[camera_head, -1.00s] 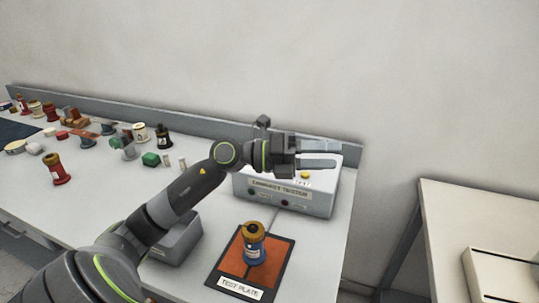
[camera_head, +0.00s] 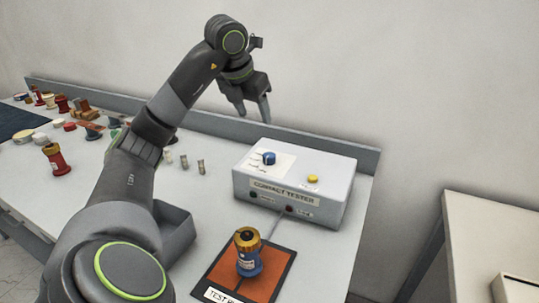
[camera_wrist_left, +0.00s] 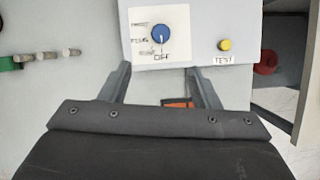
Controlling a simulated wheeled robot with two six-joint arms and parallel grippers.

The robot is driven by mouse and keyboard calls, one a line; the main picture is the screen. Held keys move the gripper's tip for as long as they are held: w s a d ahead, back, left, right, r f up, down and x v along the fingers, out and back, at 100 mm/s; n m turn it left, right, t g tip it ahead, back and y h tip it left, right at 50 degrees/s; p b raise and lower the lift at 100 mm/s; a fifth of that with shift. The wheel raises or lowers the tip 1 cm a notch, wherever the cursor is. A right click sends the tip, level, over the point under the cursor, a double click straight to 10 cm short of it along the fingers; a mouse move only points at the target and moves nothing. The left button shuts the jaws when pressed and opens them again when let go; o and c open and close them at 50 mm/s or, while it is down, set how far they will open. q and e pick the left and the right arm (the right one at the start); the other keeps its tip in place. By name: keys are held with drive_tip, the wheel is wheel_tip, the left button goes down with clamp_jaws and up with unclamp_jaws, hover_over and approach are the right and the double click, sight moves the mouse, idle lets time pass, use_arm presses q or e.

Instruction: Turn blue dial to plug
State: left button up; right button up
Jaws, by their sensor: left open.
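The blue dial (camera_head: 268,158) sits on a white label panel on top of the grey contact tester (camera_head: 322,172). In the left wrist view the blue dial (camera_wrist_left: 158,33) has several printed labels on its left and below, one reading OFF. Its pale pointer mark seems to face down toward OFF, but it is small. My left gripper (camera_head: 254,116) is open and empty, fingers pointing down, above and behind the tester in the head view. In the left wrist view its fingertips (camera_wrist_left: 156,72) are apart, just below the dial panel, not touching the dial. My right gripper is not in view.
A yellow test button (camera_head: 313,178) is right of the dial. A blue bushing with a brass top (camera_head: 248,254) stands on the orange test plate (camera_head: 283,270). A grey bin (camera_head: 176,232) and a red bushing (camera_head: 56,160) are left. Several small parts line the table's back left.

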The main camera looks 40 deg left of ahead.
use_arm(q)
drive_tip(key=b, duration=0.3)
approach(269, 155)
drive_tip(key=p+x, duration=0.1)
drive_tip(key=x, duration=0.7)
drive_tip(key=shift+w+f, duration=0.2)
drive_tip(key=shift+f, duration=0.15)
drive_tip(key=c, duration=1)
